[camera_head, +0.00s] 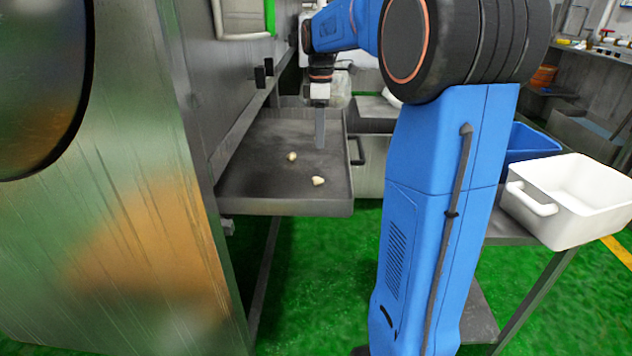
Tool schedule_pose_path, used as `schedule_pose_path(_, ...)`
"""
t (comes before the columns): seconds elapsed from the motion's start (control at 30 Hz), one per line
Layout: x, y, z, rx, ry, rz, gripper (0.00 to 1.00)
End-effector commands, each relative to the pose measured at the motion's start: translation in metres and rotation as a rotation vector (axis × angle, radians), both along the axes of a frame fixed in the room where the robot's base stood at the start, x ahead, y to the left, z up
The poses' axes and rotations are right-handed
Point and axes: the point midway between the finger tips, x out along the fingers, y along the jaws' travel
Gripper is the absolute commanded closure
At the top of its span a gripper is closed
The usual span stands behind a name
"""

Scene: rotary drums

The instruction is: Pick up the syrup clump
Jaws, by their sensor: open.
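Two small cream-coloured clumps lie on a dark metal tray (245,190) that juts from the drum machine. One clump (318,181) is nearer the front right of the tray. The other clump (292,157) is a little farther back and left. Which of them is the syrup clump I cannot tell. My gripper (320,146) hangs pointing down above the tray's right side, behind and above the nearer clump. It is open and appears empty, apart from both clumps. Its fingers show almost edge-on, so the gap between them is hidden.
The drum machine's metal wall (130,200) stands along the left. The tray has raised rims and a dark handle (357,150) shows at its right. A white bin (575,200) and a blue bin (530,143) stand on a bench at the right. My blue arm fills the middle right.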

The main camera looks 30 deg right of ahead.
Motion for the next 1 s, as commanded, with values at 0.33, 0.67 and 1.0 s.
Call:
schedule_pose_path(0.33,-0.001,0.001,-0.061,0.000,0.002,0.000,0.53)
schedule_pose_path(0.67,-0.001,0.001,-0.085,0.000,0.000,-0.001,0.53)
schedule_pose_path(1.0,-0.005,0.006,-0.126,0.001,0.001,-0.001,0.53)
